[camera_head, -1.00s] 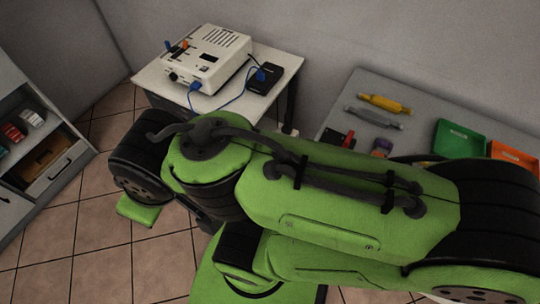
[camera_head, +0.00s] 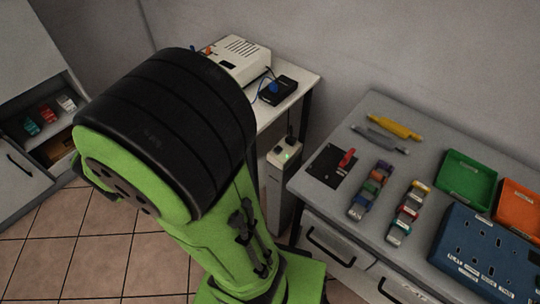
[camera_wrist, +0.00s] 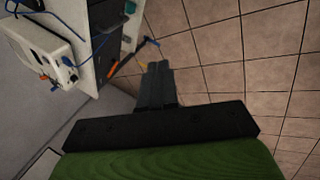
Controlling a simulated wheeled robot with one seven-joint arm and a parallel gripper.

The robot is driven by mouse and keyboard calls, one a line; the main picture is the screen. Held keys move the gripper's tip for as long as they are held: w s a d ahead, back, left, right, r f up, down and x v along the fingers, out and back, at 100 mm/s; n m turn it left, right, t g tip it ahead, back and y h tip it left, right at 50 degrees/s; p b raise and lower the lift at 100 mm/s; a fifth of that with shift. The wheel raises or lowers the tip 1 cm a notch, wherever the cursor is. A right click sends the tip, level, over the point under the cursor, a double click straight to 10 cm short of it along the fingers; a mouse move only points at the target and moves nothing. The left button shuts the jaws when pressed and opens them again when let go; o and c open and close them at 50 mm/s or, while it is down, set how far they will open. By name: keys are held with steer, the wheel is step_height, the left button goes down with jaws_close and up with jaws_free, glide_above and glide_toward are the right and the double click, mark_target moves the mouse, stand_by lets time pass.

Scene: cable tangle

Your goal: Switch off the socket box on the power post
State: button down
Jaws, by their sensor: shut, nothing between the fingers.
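The power post (camera_head: 281,196) stands between the white table and the grey workbench in the head view. Its pale socket box (camera_head: 285,157) sits on top, with a small green light showing and a dark plug at its upper end. I cannot make out the switch clearly. My gripper (camera_wrist: 158,66) shows in the wrist view with its fingers together and empty, over the tiled floor. In the head view it is hidden behind my arm. The post is not clearly seen in the wrist view.
A white device (camera_head: 237,60) and a black adapter (camera_head: 278,91) with a blue plug stand on the white table (camera_head: 308,79). The workbench (camera_head: 345,215) holds a red-handled switch plate (camera_head: 328,167), trays and a blue panel (camera_head: 486,256). An open drawer cabinet is at left.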

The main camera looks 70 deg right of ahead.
steer(key=s+d+f+n+g+h+b, duration=0.1)
steer(key=s+d+f+n+g+h, duration=0.1)
steer(key=s+d+f+n, duration=0.1)
steer(key=s+d+f+n+g+h+b, duration=0.1)
steer(key=s+d+f+n+g+h, duration=0.1)
steer(key=d+f+n, duration=0.3)
steer(key=s+d+f+n+g+h+b, duration=0.1)
steer(key=s+d+f+n+h, duration=0.1)
steer(key=d+f, duration=0.7)
steer(key=shift+s+d+n+g, duration=0.15)
steer(key=shift+s+n+g, duration=0.25)
steer(key=shift+s+n, duration=0.5)
steer(key=b, duration=0.2)
glide_toward(276, 151)
steer(key=f, duration=0.2)
steer(key=d+f, duration=0.1)
steer(key=shift+s+f, duration=0.2)
steer(key=shift+s, duration=0.1)
steer(key=d, duration=0.1)
steer(key=s+d, duration=0.1)
steer(key=shift+d, duration=0.4)
steer(key=shift+s+d, duration=0.25)
steer(key=shift+d, duration=0.35)
steer(key=shift+r, duration=0.1)
